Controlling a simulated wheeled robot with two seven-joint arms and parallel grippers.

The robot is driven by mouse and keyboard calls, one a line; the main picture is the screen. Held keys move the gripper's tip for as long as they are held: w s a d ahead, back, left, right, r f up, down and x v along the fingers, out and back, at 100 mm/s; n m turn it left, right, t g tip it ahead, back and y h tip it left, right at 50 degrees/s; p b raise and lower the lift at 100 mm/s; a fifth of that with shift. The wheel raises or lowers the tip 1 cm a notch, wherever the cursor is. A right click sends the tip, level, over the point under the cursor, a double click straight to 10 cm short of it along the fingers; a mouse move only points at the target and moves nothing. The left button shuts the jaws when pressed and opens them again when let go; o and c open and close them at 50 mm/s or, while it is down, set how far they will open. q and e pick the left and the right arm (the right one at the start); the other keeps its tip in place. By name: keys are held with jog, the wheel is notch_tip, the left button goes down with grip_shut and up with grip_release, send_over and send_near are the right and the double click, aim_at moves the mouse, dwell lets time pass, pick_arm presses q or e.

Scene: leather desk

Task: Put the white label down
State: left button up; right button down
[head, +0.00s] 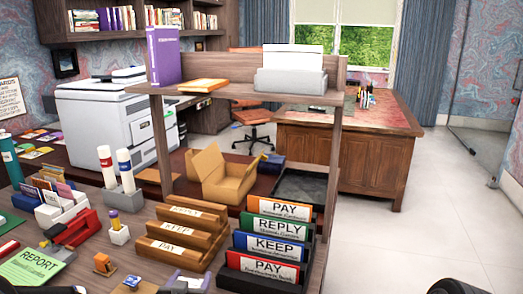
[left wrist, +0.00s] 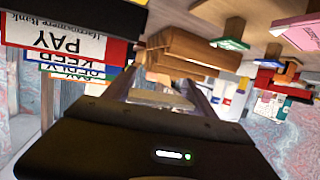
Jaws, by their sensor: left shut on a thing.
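My left gripper (head: 189,279) is low in the head view, in front of the wooden stepped rack. It is shut on a small pale thing, apparently the white label (head: 192,284), held between its two fingers. In the left wrist view the fingers (left wrist: 160,95) stand apart with the pale flat thing (left wrist: 160,99) between them. Its print cannot be read. The wooden rack (head: 172,247) has several steps, with white labels on its fronts. I cannot tell if the held label touches the desk. My right gripper cannot be made out.
A black rack (head: 250,285) with PAY, REPLY, KEEP and PAY folders stands right of the wooden rack. A small orange stamp (head: 104,264), a red stapler (head: 75,228) and a green REPORT sheet (head: 32,266) lie left. A cardboard box (head: 220,177) is behind.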

pick_arm(q)
jog(key=a+f+n+y, duration=0.1)
jog(key=a+y, duration=0.1)
jog(key=a, duration=0.8)
jog(key=shift+n, duration=0.4)
jog(key=shift+m+h, duration=0.7)
jog(key=a+r, duration=0.1)
jog(key=a, duration=0.8)
jog(key=a+r, duration=0.1)
jog(key=a, duration=0.4)
jog(key=shift+s+a+r, duration=0.2)
jog(key=shift+a+r, duration=0.15)
jog(key=shift+d+f+m+h, duration=0.3)
jog(key=shift+d+m+h, duration=0.45)
jog(key=shift+h, duration=0.15)
jog(key=shift+f, duration=2.5)
